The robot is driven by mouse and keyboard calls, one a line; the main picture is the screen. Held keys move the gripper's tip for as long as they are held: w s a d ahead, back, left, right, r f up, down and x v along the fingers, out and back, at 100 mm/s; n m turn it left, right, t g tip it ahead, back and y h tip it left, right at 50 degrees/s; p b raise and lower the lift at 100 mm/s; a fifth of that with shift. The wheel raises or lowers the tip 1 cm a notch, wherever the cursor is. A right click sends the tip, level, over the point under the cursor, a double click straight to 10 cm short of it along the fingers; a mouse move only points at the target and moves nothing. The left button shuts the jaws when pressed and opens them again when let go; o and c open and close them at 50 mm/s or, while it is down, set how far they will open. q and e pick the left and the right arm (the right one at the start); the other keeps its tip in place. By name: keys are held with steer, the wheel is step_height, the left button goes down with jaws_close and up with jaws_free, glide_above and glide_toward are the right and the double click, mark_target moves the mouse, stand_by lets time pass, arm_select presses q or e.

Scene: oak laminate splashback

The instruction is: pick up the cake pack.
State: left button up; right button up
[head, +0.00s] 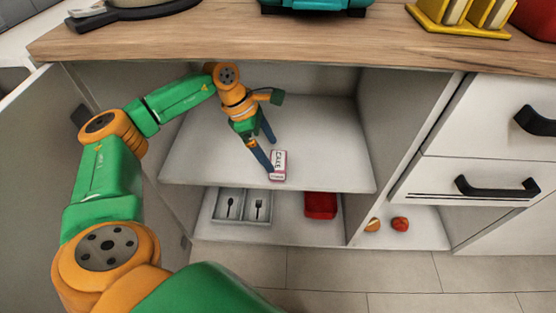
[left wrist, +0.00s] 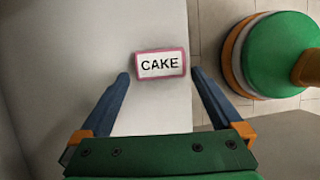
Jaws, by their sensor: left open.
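The cake pack (head: 279,166) is a small white box with a pink edge and the word CAKE. It stands near the front edge of the upper cabinet shelf (head: 330,150). In the left wrist view the cake pack (left wrist: 160,64) lies just beyond the fingertips, centred between them. My left gripper (head: 271,155) reaches down into the cabinet from the upper left with its fingers spread. Its open fingers (left wrist: 158,75) hold nothing. In the head view one fingertip is right beside the pack; I cannot tell whether they touch. My right gripper is not in view.
The wooden worktop (head: 300,40) overhangs the cabinet. The lower level holds a grey cutlery tray (head: 243,218) and a red container (head: 320,205). A cabinet wall (head: 410,140) and drawers (head: 485,130) bound the right. The shelf around the pack is clear.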

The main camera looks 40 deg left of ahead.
mark_target(278, 160)
arm_select(q)
steer(key=b+x, duration=0.1)
steer(key=x, duration=0.4)
steer(key=shift+w+d, duration=0.1)
steer(key=shift+d, duration=0.1)
steer(key=shift+r, duration=0.15)
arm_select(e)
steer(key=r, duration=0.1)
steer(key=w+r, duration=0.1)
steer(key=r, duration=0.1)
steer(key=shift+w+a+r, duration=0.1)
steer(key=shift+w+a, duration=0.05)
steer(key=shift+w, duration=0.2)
arm_select(q)
steer(key=c, duration=1)
steer(key=shift+c, duration=0.2)
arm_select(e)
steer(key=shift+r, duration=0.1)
